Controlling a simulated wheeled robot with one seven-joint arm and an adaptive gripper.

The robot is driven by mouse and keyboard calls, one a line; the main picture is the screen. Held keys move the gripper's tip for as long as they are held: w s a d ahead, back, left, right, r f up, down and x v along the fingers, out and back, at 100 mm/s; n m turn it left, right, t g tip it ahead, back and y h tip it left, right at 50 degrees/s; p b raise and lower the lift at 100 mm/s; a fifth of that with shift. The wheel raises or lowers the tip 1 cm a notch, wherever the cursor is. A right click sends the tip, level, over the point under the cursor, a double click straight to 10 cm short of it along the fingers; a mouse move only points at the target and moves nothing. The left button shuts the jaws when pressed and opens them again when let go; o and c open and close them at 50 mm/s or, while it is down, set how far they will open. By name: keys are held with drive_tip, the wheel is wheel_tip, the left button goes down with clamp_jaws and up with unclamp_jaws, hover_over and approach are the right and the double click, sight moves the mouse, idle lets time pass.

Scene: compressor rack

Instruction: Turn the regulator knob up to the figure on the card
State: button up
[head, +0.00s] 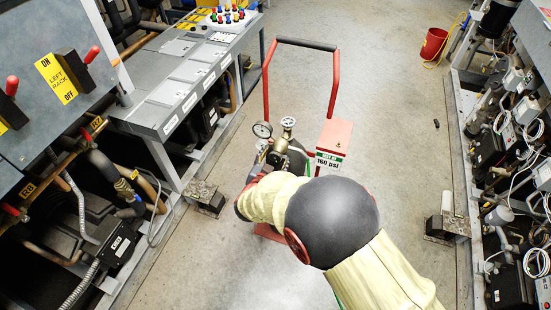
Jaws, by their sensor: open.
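A brass regulator (281,144) stands on a red hand cart, with a round white-faced gauge (262,130) at its left. The gauge needle is too small to read. A pale round handwheel or knob (288,122) tops the fitting; which part is the regulator knob I cannot tell for sure. The card (329,159) on the red box reads 160 psi, with a green band above the figure. My gripper (284,162) is mostly hidden behind my own arm, low at the regulator. It is open; whether it touches anything is hidden.
The red cart's handle (306,43) rises behind the regulator, and a red box (336,134) sits at its right. A grey console (180,85) stands left, compressor racks (520,130) right. A red bucket (433,43) stands far right.

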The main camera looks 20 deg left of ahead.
drive_tip(key=shift+w+f, duration=0.2)
drive_tip(key=shift+w, duration=0.35)
drive_tip(key=c, duration=0.4)
drive_tip(key=c, duration=0.7)
drive_tip(key=shift+c, duration=0.4)
drive_tip(key=shift+m+y+b, duration=0.4)
drive_tip(key=shift+b, duration=0.3)
drive_tip(key=o, duration=1.1)
